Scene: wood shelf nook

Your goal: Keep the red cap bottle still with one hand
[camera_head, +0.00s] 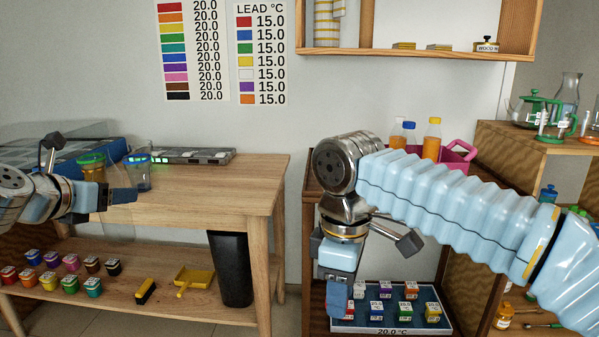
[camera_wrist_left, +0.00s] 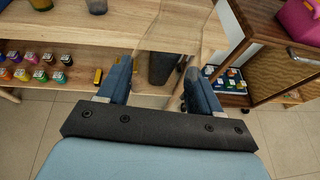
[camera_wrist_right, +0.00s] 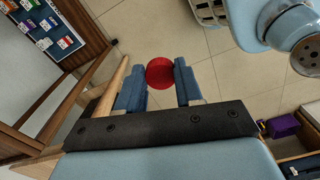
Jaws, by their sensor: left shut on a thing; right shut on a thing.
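The red cap (camera_wrist_right: 160,72) of a bottle shows as a round red disc between the blue fingers of my right gripper (camera_wrist_right: 160,85) in the right wrist view. The gripper is shut on it. The bottle's body is hidden beneath the cap, and I cannot make the bottle out in the head view, where my right gripper (camera_head: 338,298) points down in front of the shelf unit. My left gripper (camera_head: 124,196) is at the wooden table's left side. Its fingers (camera_wrist_left: 156,68) stand wide apart on a clear, see-through thing (camera_wrist_left: 176,28) whose shape is hard to tell.
A tray (camera_head: 440,328) of small coloured blocks lies near my right gripper.

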